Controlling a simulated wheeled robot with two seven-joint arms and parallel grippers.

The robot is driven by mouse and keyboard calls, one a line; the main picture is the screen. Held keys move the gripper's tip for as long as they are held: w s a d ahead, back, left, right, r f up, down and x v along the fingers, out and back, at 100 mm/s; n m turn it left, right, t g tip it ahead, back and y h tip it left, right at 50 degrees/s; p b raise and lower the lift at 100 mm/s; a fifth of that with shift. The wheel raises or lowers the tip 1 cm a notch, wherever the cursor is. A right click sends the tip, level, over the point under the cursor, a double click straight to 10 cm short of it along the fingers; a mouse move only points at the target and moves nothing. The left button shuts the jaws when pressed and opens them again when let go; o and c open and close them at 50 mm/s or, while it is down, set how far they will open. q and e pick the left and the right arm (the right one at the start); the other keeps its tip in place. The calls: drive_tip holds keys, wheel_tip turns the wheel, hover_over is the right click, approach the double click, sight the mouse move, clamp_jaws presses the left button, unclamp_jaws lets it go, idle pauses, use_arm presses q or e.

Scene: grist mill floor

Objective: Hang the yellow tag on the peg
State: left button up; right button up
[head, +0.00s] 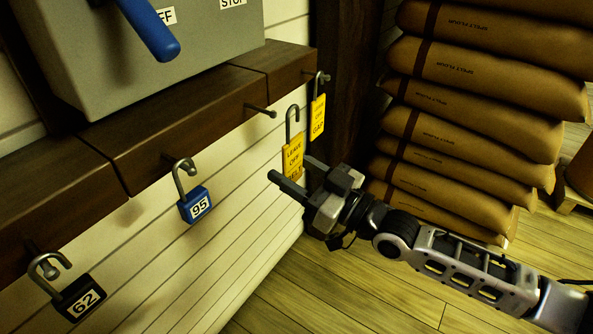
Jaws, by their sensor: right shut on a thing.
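My right gripper (289,168) comes in from the right and is shut on the lower part of a yellow tag (293,154). The tag is upright, reads "LEAVE OFF" with a further line partly hidden by the fingers, and has a grey hook at its top. The hook is open in the air, to the right of a bare peg (262,111) on the dark wooden rail, and looks apart from it. A second yellow tag (317,117) hangs from the far peg (321,76). My left gripper is not in view.
A blue padlock marked 95 (197,206) and a black padlock marked 62 (80,300) hang open on nearer pegs of the rail (190,118). A grey switch box (190,60) with a blue lever (150,30) sits above. Stacked sacks (470,105) stand at right.

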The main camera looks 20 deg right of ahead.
drive_tip(key=shift+d, duration=0.1)
idle(0.4)
drive_tip(key=shift+w+a+p, duration=0.15)
drive_tip(key=shift+a+p, duration=0.05)
drive_tip(key=shift+p, duration=0.1)
drive_tip(key=shift+f+b+x, duration=0.15)
drive_tip(key=shift+x, duration=0.65)
drive_tip(key=shift+f+b+x, duration=0.15)
drive_tip(key=shift+x, duration=0.7)
drive_tip(key=shift+f+b+x, duration=0.15)
drive_tip(key=shift+f+x, duration=0.05)
drive_tip(key=shift+x, duration=0.6)
idle(0.6)
drive_tip(key=shift+f+b, duration=0.45)
drive_tip(key=shift+f, duration=0.25)
idle(0.5)
drive_tip(key=o, duration=1)
